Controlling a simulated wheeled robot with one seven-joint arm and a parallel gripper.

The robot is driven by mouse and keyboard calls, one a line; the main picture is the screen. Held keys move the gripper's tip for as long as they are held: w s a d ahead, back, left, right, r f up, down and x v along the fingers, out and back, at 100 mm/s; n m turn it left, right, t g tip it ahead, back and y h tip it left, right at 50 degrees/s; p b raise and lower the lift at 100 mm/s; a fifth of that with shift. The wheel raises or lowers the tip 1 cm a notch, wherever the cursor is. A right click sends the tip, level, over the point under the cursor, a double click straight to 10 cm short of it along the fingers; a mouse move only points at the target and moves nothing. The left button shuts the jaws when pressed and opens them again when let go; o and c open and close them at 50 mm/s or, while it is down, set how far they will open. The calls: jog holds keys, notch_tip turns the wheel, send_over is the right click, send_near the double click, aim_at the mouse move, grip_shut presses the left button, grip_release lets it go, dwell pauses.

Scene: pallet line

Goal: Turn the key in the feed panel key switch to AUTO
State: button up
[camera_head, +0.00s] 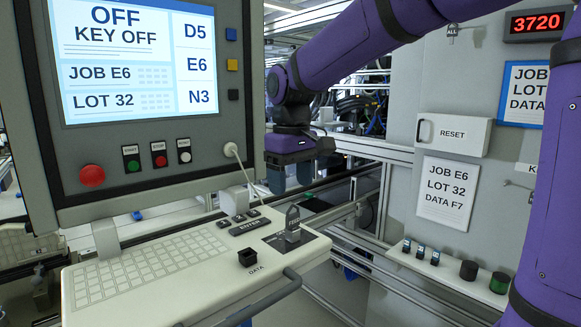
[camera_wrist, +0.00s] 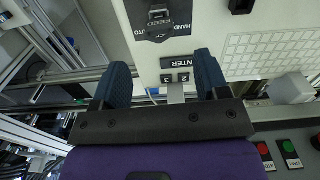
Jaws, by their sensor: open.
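The key switch (camera_head: 290,240) is a dark plate on the right part of the console's keyboard shelf, with a grey key standing upright in it. In the wrist view the switch plate (camera_wrist: 150,30) shows at the top, with HAND lettering on the right and a partly cut-off word ending in UTO on the left. The key (camera_wrist: 158,15) is between them. The screen (camera_head: 140,60) reads OFF, KEY OFF. My gripper (camera_head: 290,178) is open and empty, fingers pointing down, above and behind the key, apart from it. Its two blue fingers (camera_wrist: 163,75) show in the wrist view.
An ENTER key (camera_head: 250,226) and a black DATA socket (camera_head: 247,257) are beside the switch. A white cable (camera_head: 240,165) runs down near the gripper. A red button (camera_head: 92,176) is on the panel. A RESET box (camera_head: 453,134) and sheets are on the right cabinet.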

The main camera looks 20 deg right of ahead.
aim_at(293, 214)
notch_tip(293, 214, down, 8)
jog(key=shift+r, duration=0.1)
dwell(0.4)
jog(key=c, duration=1)
jog(key=m, duration=0.4)
jog(key=shift+d, duration=0.1)
jog(key=m, duration=0.5)
jog(key=o, duration=1.5)
jog(key=shift+c, duration=0.2)
jog(key=shift+r, duration=3.45)
